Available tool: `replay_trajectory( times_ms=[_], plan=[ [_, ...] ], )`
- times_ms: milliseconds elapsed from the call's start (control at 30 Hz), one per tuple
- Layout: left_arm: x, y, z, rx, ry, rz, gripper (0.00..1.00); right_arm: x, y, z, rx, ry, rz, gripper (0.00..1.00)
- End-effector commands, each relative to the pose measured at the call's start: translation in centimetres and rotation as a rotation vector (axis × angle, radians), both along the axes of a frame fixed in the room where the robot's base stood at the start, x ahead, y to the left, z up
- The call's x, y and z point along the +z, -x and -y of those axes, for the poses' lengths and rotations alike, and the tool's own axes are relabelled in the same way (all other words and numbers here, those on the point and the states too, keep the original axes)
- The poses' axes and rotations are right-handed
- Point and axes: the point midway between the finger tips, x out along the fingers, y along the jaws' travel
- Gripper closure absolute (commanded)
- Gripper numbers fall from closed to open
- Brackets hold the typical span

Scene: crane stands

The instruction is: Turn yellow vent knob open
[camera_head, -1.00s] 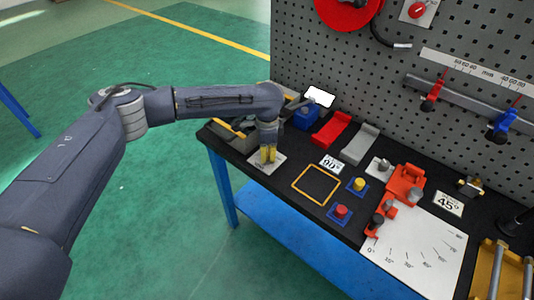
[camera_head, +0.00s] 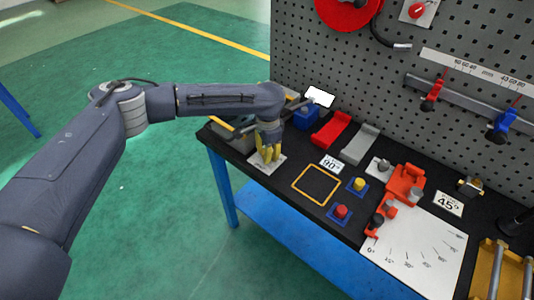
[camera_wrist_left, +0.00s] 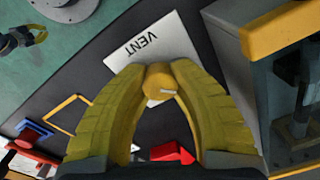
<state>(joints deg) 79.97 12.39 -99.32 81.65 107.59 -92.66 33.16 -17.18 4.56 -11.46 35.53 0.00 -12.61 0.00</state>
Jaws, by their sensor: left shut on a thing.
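The yellow vent knob (camera_wrist_left: 157,86) shows in the left wrist view between my fingertips, with a pale pointer mark toward the right of its top. It stands by a white plate (camera_wrist_left: 165,40) lettered VENT. My left gripper (camera_wrist_left: 158,72) has its curved yellow fingers closed on the knob from both sides. In the head view my left gripper (camera_head: 268,157) points down onto the white plate (camera_head: 267,166) near the bench's left end. There its fingers hide the knob.
A grey box with yellow edges (camera_wrist_left: 284,32) stands close beside my left gripper. A yellow square outline (camera_head: 317,184), a red button (camera_head: 341,211) and a yellow button (camera_head: 358,184) lie to the right. Red (camera_head: 331,128) and grey (camera_head: 360,144) holders stand behind them.

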Motion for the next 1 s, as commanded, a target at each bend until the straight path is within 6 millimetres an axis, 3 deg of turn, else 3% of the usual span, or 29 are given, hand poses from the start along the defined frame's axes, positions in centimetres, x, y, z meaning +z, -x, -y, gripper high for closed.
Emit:
replay_trajectory(
  times_ms=[167, 200, 467, 767, 1000],
  plan=[
    [0.0, 0.1, 0.3, -0.001, 0.005, -0.002, 1.00, 0.0, 0.0, 0.0, 0.000, 0.000, 0.000, 1.00],
    [0.0, 0.1, 0.3, -0.001, 0.005, -0.002, 0.73, 0.0, 0.0, 0.0, 0.000, 0.000, 0.000, 1.00],
    [0.0, 0.1, 0.1, -0.001, 0.002, 0.000, 0.44, 0.0, 0.0, 0.0, 0.000, 0.000, 0.000, 1.00],
    [0.3, 0.0, 0.1, -0.001, 0.002, 0.001, 0.44, 0.0, 0.0, 0.3, 0.001, 0.002, 0.000, 1.00],
    [3.2, 0.0, 0.1, -0.002, 0.001, 0.004, 0.44, 0.0, 0.0, 0.1, 0.000, 0.001, -0.001, 1.00]
  ],
)
